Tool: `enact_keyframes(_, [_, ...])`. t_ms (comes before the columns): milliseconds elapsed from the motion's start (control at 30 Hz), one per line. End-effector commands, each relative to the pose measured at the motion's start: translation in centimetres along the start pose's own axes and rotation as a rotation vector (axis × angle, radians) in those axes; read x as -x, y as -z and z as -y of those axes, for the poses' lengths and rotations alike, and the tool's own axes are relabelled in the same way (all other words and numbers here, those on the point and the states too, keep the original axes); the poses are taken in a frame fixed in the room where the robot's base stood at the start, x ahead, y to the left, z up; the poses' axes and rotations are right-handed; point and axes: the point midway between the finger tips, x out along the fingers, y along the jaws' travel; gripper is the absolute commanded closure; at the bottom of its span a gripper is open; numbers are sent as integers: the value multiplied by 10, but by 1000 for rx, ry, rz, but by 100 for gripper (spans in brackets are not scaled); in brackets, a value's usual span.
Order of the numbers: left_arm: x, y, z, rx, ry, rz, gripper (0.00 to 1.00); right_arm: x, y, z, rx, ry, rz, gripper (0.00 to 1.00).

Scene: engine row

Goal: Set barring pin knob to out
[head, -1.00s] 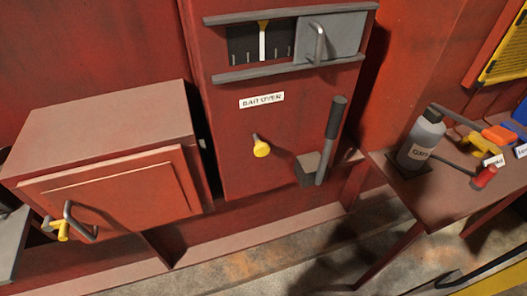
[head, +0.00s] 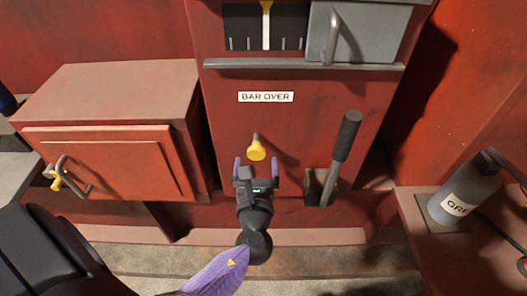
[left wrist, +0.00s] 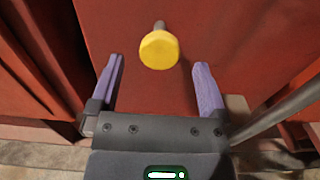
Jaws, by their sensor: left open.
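The barring pin knob (head: 256,151) is a yellow knob on a short grey stem. It sticks out of the red panel (head: 225,118) below the "BAR OVER" label (head: 266,97). My left gripper (head: 257,163) is open, just below the knob in the head view. In the left wrist view the knob (left wrist: 159,50) lies ahead of and roughly midway between the two purple fingers (left wrist: 158,75), touching neither. The right gripper does not show.
A grey lever with a black handle (head: 346,135) stands right of my left gripper. A red box (head: 105,155) with a handle juts out at the left. A table (head: 425,240) with a grey bottle (head: 463,195) is at the right. Above is a grey sliding cover (head: 375,30).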

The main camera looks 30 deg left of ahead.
Motion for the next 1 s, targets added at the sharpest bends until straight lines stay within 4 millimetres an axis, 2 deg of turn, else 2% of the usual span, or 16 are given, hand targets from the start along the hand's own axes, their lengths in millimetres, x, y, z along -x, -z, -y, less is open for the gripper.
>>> enact_keyframes(100, [-22,1,0,1,0,1,3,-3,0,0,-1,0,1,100])
enact_keyframes(200, [-34,1,0,1,1,-1,3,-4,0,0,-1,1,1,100])
enact_keyframes(533, [-40,1,0,2,1,-3,3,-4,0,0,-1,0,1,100])
enact_keyframes(900, [-40,1,0,3,1,-3,82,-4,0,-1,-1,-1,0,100])
enact_keyframes(1000, [-40,1,0,3,2,-4,100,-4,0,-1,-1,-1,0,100])
